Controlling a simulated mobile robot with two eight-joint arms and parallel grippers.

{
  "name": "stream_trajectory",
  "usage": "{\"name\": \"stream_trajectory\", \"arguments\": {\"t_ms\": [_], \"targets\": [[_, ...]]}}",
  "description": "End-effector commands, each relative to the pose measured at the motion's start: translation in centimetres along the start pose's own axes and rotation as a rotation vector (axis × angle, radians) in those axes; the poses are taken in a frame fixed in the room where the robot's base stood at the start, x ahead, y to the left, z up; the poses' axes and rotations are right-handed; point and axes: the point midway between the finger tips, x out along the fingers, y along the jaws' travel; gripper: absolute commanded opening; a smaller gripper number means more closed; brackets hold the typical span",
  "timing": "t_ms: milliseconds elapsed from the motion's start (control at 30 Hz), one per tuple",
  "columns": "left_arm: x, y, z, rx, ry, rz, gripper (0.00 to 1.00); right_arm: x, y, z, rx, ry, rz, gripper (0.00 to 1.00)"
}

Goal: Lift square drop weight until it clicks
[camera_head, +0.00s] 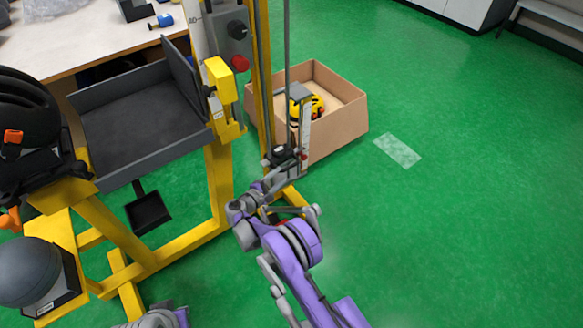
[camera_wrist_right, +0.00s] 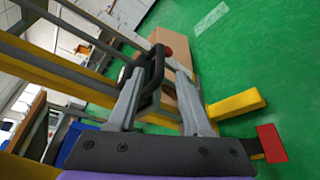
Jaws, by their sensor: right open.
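The drop tower (camera_head: 262,70) has yellow uprights and a thin dark vertical rod. A small dark block (camera_head: 283,154), which looks like the square drop weight, sits low on the tower beside a pale scale strip. My right gripper (camera_head: 277,178) is just below and in front of it, partly hidden by its own wrist. In the right wrist view my right gripper (camera_wrist_right: 158,76) is open, with a dark loop-shaped handle (camera_wrist_right: 153,78) between or just beyond its fingertips. I cannot tell whether they touch. Only a piece of my left arm shows at the bottom edge.
An open cardboard box (camera_head: 340,127) with a yellow helmet (camera_head: 307,103) stands behind the tower. A grey tray (camera_head: 140,115) on a yellow frame, a black helmet (camera_head: 25,110) and a grey headform (camera_head: 32,272) are at left.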

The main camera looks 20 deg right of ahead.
Motion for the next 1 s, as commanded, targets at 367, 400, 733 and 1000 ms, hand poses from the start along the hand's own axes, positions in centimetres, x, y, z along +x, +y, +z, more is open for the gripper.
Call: {"name": "stream_trajectory", "arguments": {"t_ms": [367,400,733,1000], "targets": [[1.1,0.0,0.3,0.0,-0.004,0.0,0.0,6.9,-0.1,0.0,0.001,-0.001,-0.002,0.5],[1.1,0.0,0.3,0.0,-0.004,0.0,0.0,7.4,-0.1,0.0,0.001,-0.001,-0.002,0.5],[1.2,0.0,0.4,0.0,-0.004,0.0,0.0,8.4,0.0,0.0,0.001,0.0,-0.002,0.5],[1.2,0.0,0.4,0.0,-0.004,0.0,0.0,8.4,0.0,0.0,0.001,0.0,-0.002,0.21]]}}
